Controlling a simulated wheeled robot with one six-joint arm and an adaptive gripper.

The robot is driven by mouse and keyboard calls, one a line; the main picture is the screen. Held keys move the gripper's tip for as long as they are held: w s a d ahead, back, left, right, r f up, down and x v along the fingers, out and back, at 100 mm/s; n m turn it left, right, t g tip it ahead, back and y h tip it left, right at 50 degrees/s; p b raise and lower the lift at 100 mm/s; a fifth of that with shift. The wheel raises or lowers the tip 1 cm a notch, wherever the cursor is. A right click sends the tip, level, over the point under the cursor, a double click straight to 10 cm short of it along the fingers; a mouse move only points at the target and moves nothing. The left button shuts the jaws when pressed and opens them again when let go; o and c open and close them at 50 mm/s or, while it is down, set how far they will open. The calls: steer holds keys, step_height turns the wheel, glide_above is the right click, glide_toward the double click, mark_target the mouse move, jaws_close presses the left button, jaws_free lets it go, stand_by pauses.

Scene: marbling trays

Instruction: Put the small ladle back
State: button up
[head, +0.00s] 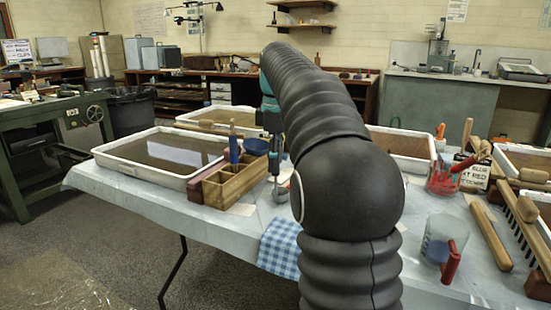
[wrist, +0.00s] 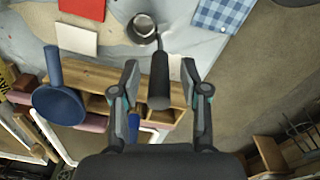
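The small ladle has a metal bowl (head: 281,193) low beside the wooden box (head: 232,186) in the head view. In the wrist view its dark handle (wrist: 160,78) points up toward the camera, with the round bowl (wrist: 143,27) beyond it. My gripper (wrist: 159,92) has one finger on each side of the handle, with a visible gap on both sides, so it is open. In the head view my gripper (head: 273,143) points down over the ladle, partly hidden by my arm. I cannot tell what keeps the ladle upright.
A blue-handled tool (head: 233,150) stands in the box. A white water tray (head: 125,163) is to the left. A checked cloth (head: 281,250), red-handled jug (head: 445,245) and combs are nearer.

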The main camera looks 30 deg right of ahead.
step_height(320, 180, up, 8)
steer(key=shift+d+f+p, duration=0.1)
steer(key=shift+f+p, duration=0.1)
steer(key=shift+p, duration=0.35)
steer(key=shift+s+a+r, duration=0.1)
steer(key=shift+s+a, duration=0.2)
steer(key=shift+s, duration=0.05)
steer(key=s+a+f+m+t, duration=0.3)
steer(key=s+a+f+m, duration=0.35)
steer(key=s+a, duration=0.4)
steer(key=s+a+f+m+t, duration=0.2)
steer(key=s+a+f+m, duration=0.1)
steer(key=s+f, duration=1.2)
steer(key=shift+a+f+m, duration=0.2)
steer(key=shift+f+m, duration=0.6)
steer(key=shift+m, duration=0.05)
